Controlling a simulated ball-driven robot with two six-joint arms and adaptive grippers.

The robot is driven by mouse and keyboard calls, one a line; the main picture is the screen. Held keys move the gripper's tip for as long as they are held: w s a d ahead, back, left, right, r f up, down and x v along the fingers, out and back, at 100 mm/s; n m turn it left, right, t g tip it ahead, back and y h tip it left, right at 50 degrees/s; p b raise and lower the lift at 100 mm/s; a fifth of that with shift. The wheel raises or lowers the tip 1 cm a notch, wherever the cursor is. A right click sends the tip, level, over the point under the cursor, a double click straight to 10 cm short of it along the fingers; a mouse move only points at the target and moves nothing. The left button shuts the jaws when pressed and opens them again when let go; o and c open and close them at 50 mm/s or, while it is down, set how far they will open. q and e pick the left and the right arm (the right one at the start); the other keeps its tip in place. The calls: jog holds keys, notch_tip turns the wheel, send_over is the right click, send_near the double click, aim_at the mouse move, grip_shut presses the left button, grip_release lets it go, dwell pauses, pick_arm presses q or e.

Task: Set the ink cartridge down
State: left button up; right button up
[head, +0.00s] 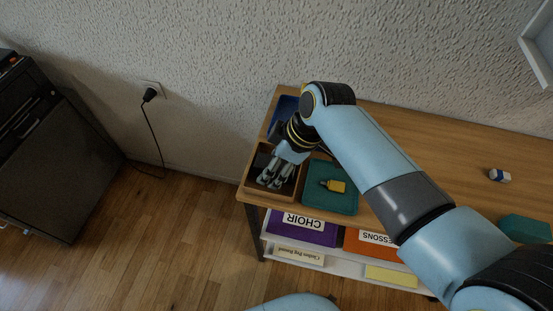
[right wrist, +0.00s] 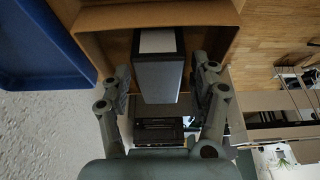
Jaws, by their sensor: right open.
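The ink cartridge (right wrist: 157,78), a dark block with a pale label on its end, shows in the right wrist view. It is in or just over the brown wooden tray (right wrist: 152,15), between the spread fingers of my right gripper (right wrist: 162,82). A gap shows on each side of it, so the fingers are open. In the head view my right gripper (head: 271,181) reaches down into the wooden tray (head: 248,184) at the left end of the wooden table. The cartridge is mostly hidden there. My left gripper is not in view.
A blue tray (right wrist: 40,45) lies beside the wooden one. A teal tray (head: 318,205) holds a small yellow bottle (head: 336,186). A blue-and-white eraser-like block (head: 499,175) lies farther right on the table (head: 440,140). Labelled boxes, including purple CHOIR (head: 302,228), fill the shelf below.

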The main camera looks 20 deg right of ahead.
jog(key=p+v, duration=0.1)
jog(key=v, duration=1.1)
jog(key=shift+p, duration=0.35)
